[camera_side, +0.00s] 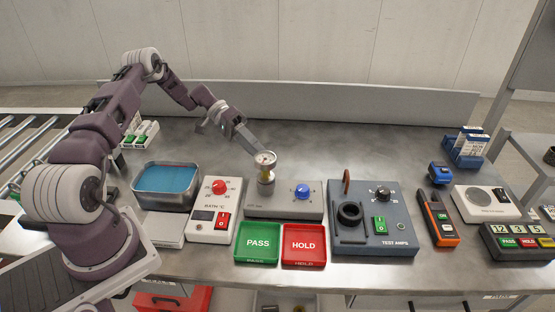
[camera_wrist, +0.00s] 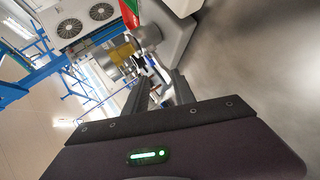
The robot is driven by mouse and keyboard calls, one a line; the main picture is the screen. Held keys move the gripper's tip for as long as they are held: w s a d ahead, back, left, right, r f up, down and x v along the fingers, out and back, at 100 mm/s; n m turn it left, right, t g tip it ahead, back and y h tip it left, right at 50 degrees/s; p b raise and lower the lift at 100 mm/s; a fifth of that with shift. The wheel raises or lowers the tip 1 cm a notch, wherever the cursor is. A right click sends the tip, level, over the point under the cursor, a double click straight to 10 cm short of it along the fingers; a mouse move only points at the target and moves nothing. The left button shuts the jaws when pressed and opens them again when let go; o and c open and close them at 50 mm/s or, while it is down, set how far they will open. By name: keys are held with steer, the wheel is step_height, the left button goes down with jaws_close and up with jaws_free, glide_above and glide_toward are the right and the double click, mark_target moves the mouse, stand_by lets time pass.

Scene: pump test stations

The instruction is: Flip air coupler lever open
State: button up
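A metal cylindrical fitting (camera_side: 266,184) stands upright on the left part of a grey station box (camera_side: 285,212). A small white round gauge-like top (camera_side: 265,158) and a yellow part (camera_side: 266,174) show above it. I cannot make out the coupler lever clearly or tell its position. My gripper (camera_side: 258,146) is at the top of this fitting, reaching in from the upper left; contact cannot be told. In the wrist view, my gripper's two dark fingers (camera_wrist: 160,78) are apart, with the metal fitting (camera_wrist: 147,37) and its yellow part (camera_wrist: 122,50) just beyond their tips.
A blue button (camera_side: 302,191) sits on the same box. Green PASS (camera_side: 257,243) and red HOLD (camera_side: 304,245) trays lie in front. A bath controller (camera_side: 214,211) and water basin (camera_side: 166,185) stand left, a test amps station (camera_side: 372,218) right.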

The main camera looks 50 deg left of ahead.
steer(key=shift+d+f+n+t+h, duration=0.15)
steer(key=shift+f+n+t+h, duration=0.45)
steer(key=shift+t+h, duration=0.3)
steer(key=t, duration=0.1)
steer(key=n+t+h, duration=0.1)
steer(key=shift+w+a+f+t, duration=0.2)
steer(key=shift+w+t, duration=0.1)
steer(key=x, duration=0.6)
steer(key=shift+s, duration=0.1)
steer(key=shift+d+f, duration=0.15)
steer(key=shift+d, duration=0.35)
jaws_close()
steer(key=shift+a, duration=0.25)
steer(key=c, duration=0.5)
jaws_free()
steer(key=shift+c, duration=0.2)
steer(key=o, duration=0.5)
